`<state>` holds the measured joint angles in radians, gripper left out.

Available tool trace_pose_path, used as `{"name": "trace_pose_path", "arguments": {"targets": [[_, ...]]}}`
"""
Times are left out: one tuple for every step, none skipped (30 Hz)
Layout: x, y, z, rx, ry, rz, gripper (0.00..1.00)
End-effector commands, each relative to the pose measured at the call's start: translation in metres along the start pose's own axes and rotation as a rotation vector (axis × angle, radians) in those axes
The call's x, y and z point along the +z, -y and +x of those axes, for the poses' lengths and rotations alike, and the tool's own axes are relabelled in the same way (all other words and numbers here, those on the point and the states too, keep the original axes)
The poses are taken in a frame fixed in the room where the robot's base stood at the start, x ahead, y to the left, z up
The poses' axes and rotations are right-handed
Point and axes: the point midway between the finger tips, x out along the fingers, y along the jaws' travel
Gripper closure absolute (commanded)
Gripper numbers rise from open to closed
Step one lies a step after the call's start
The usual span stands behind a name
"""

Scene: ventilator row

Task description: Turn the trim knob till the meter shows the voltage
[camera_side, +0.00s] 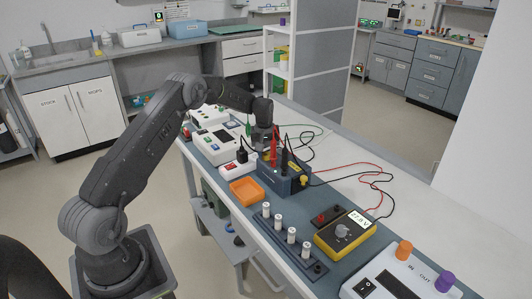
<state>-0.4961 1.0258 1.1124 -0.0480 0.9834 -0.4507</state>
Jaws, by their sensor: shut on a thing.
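My gripper (262,150) points down at the far end of a blue-grey box (286,184). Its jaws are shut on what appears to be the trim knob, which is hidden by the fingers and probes. A red probe (274,148) and a black probe (284,160) stand upright in the box, close beside the gripper. The yellow meter (333,248) lies nearer the camera, with a grey dial (342,232). Its lit display (360,220) shows digits that look like 27 and a V, too small to read surely.
An orange tray (246,191) lies left of the box. A rack with several white-topped posts (291,236) stands before the meter. Red and black leads (375,179) curl over the bench's right side. A white device with orange and purple knobs (385,280) stands at front right.

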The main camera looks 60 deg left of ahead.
Motion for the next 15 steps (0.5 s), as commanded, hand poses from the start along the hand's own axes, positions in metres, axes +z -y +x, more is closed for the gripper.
{"name": "trace_pose_path", "arguments": {"targets": [[-0.0004,-0.0001,0.0002,0.001,0.000,0.031,0.91],[-0.0004,-0.0001,0.0002,0.001,0.001,0.051,0.91],[-0.0005,-0.0002,0.0003,0.001,0.002,0.075,0.91],[-0.0005,-0.0002,0.0003,0.001,0.003,0.093,0.91],[-0.0005,-0.0003,0.0003,0.001,0.004,0.109,0.91],[-0.0006,-0.0003,0.0003,0.001,0.004,0.129,0.91],[-0.0006,-0.0003,0.0003,0.001,0.005,0.143,0.91],[-0.0006,-0.0003,0.0004,0.001,0.005,0.156,0.91],[-0.0006,-0.0004,0.0004,0.001,0.006,0.171,0.91],[-0.0006,-0.0004,0.0004,0.001,0.007,0.182,0.91],[-0.0007,-0.0004,0.0004,0.001,0.007,0.190,0.91],[-0.0007,-0.0004,0.0004,0.001,0.007,0.201,0.91],[-0.0007,-0.0004,0.0004,0.001,0.008,0.208,0.91],[-0.0007,-0.0004,0.0005,0.001,0.008,0.213,0.91],[-0.0007,-0.0004,0.0005,0.001,0.008,0.219,0.91]]}}
